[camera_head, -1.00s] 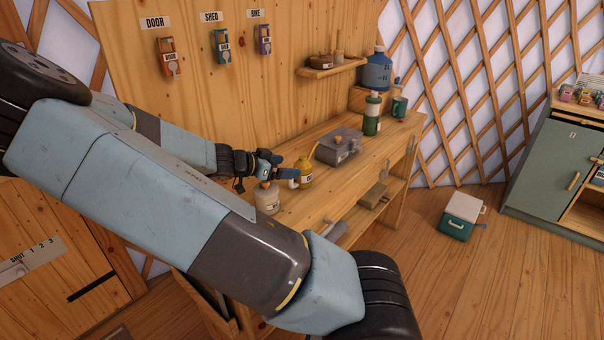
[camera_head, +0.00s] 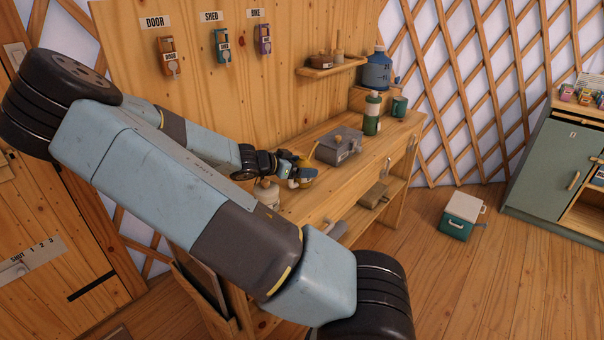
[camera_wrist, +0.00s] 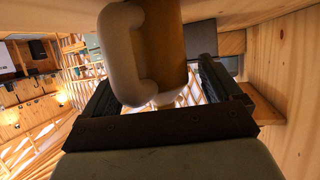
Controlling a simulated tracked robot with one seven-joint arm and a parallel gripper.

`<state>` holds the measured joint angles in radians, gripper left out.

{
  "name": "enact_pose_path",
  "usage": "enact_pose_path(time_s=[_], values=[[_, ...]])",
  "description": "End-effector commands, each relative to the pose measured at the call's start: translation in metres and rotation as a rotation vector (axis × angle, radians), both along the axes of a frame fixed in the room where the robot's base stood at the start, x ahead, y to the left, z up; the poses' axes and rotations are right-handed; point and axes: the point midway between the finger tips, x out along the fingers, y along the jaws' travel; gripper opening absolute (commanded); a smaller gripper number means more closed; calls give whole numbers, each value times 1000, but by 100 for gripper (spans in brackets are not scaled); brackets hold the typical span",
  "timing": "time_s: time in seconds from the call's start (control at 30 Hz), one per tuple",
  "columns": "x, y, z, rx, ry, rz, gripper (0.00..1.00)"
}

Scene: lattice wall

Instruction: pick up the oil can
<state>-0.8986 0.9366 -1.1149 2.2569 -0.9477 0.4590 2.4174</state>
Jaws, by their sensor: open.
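The oil can (camera_head: 308,181) is yellow with a thin upward spout and stands on the workbench. My gripper (camera_head: 297,171) is right at it and hides most of its body in the head view. My open gripper (camera_wrist: 165,90) has one finger on each side of the can. I cannot tell whether either finger touches it.
A pale canister (camera_head: 267,194) stands on the workbench (camera_head: 350,170), partly behind my arm. A grey metal box (camera_head: 339,147) is just beyond the oil can. A green bottle (camera_head: 372,115) and a green mug (camera_head: 399,106) stand farther back.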

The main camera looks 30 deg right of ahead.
Motion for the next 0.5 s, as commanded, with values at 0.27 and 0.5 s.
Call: enact_pose_path(time_s=[0.27, 0.5], values=[[0, 0, 0, 0, 0, 0, 72], [0, 1, 0, 0, 0, 1, 49]])
